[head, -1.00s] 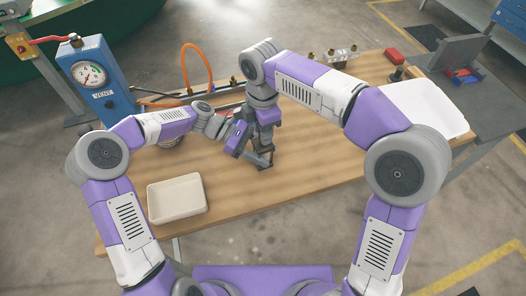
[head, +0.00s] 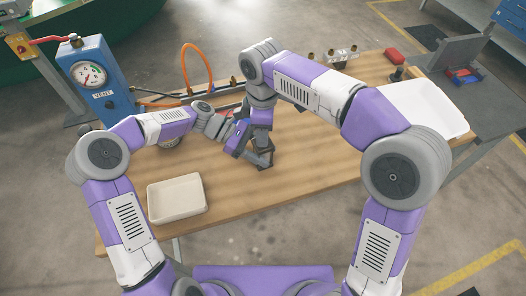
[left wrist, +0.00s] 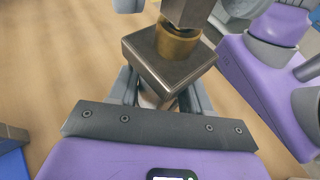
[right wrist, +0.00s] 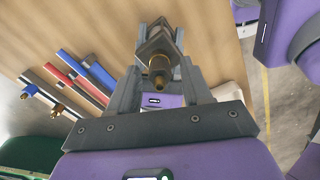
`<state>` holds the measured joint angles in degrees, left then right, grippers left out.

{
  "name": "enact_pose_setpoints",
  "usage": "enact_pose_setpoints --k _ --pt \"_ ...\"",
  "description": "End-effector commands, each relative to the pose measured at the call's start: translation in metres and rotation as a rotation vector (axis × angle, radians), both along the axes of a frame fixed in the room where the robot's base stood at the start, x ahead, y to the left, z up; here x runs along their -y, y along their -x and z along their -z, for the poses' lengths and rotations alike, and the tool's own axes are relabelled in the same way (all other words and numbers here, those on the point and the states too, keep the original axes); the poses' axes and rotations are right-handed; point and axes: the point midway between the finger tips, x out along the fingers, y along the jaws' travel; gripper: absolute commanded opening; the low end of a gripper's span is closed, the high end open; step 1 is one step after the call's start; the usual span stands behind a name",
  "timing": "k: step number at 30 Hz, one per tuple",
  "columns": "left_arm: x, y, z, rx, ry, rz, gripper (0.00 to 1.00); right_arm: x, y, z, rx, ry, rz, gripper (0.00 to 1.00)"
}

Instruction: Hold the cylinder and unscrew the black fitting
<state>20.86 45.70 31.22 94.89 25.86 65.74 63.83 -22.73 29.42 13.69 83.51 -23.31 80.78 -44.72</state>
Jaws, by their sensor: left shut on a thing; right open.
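My left gripper (left wrist: 165,98) is shut on the cylinder, whose square grey metal end block (left wrist: 152,60) shows above the fingers in the left wrist view. A brass collar (left wrist: 178,42) sits on the block, with the dark fitting (left wrist: 188,10) above it, cut by the picture's top edge. In the right wrist view the fitting (right wrist: 158,64) shows a brass tip pointing at the camera. My right gripper (right wrist: 160,85) is open, with a finger on either side of the fitting; contact cannot be told. In the head view the grippers mostly hide the cylinder.
A cream tray (head: 178,214) lies at the table's front left, a white tray (head: 455,108) at the right. The blue gauge stand (head: 90,80) is at the left, with an orange hose (head: 184,62) behind the arms.

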Motion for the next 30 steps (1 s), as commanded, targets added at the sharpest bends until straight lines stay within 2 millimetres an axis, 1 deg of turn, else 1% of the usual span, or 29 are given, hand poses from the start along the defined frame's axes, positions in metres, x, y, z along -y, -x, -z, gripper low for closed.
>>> enact_pose_setpoints --k 5,7,15,23,30 --pt "0.0 0.0 -0.0003 0.001 0.0 0.0 0.02 0.0002 -0.0001 -0.0001 0.0 0.0 0.081 0.49" --pt "0.0001 0.0 -0.0003 0.001 0.0 0.0 0.02 -0.0002 0.0002 -0.0002 0.0 0.0 0.143 0.49" --pt "0.0001 0.0001 -0.0003 0.0 0.0 0.0 0.02 -0.0002 0.0003 -0.0002 -0.001 -0.001 0.496 0.49" --pt "0.0001 0.0001 -0.0003 0.0 0.0 0.001 0.02 -0.0002 0.0003 -0.0002 0.0 -0.001 0.644 0.49" --pt "0.0002 0.0002 -0.0002 0.0 0.0 0.001 0.02 -0.0005 0.0004 -0.0003 0.0 -0.001 0.967 0.49"
